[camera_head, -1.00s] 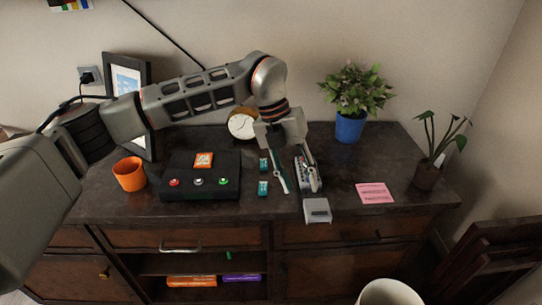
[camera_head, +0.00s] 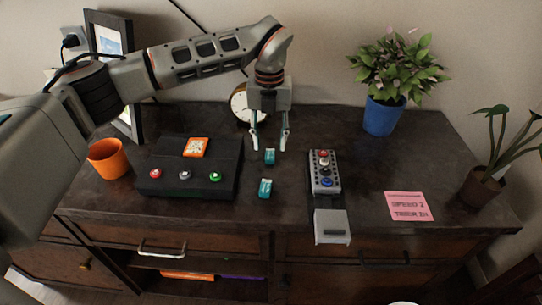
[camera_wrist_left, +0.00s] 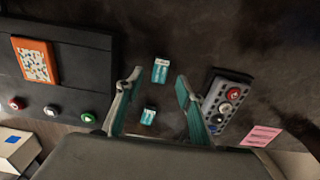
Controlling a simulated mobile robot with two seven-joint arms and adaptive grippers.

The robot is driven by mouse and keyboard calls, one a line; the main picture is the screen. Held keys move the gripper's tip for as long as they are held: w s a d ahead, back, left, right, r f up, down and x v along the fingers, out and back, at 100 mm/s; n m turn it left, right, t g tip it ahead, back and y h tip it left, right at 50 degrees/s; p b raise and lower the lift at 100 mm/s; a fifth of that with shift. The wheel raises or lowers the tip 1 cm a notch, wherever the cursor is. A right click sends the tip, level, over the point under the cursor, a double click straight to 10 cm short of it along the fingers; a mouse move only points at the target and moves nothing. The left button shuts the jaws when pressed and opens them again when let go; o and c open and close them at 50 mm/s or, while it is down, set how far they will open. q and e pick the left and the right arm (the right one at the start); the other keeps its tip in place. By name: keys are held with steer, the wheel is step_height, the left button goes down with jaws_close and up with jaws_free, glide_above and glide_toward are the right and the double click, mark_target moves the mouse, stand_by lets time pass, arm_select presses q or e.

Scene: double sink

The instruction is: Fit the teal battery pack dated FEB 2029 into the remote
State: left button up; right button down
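Two small teal battery packs lie on the dark cabinet top, a back one (camera_head: 270,156) and a front one (camera_head: 265,188). Their dates are too small to read. Both also show in the wrist view, the back one (camera_wrist_left: 160,70) and the front one (camera_wrist_left: 148,115). My left gripper (camera_head: 269,143) is open and empty, pointing down above the back pack. The grey remote (camera_head: 324,172) with coloured buttons lies to the right, its front end dark. A light grey cover (camera_head: 332,227) sits at that end, near the cabinet's front edge. My right gripper is out of view.
A black box (camera_head: 190,166) with three buttons and an orange label (camera_head: 196,147) lies left of the packs. An orange cup (camera_head: 108,158), a clock (camera_head: 240,107), a blue-potted plant (camera_head: 383,115) and a pink note (camera_head: 408,206) stand or lie around. The top between remote and note is clear.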

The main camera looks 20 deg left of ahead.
mark_target(270, 154)
arm_select(q)
step_height(270, 154, down, 4)
steer(key=shift+w+f+b, duration=0.1)
steer(key=shift+b, duration=0.3)
steer(key=shift+r, duration=0.2)
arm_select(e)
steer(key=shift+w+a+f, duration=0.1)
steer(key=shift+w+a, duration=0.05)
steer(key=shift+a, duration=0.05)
arm_select(q)
jaws_close()
steer(key=shift+r, duration=0.1)
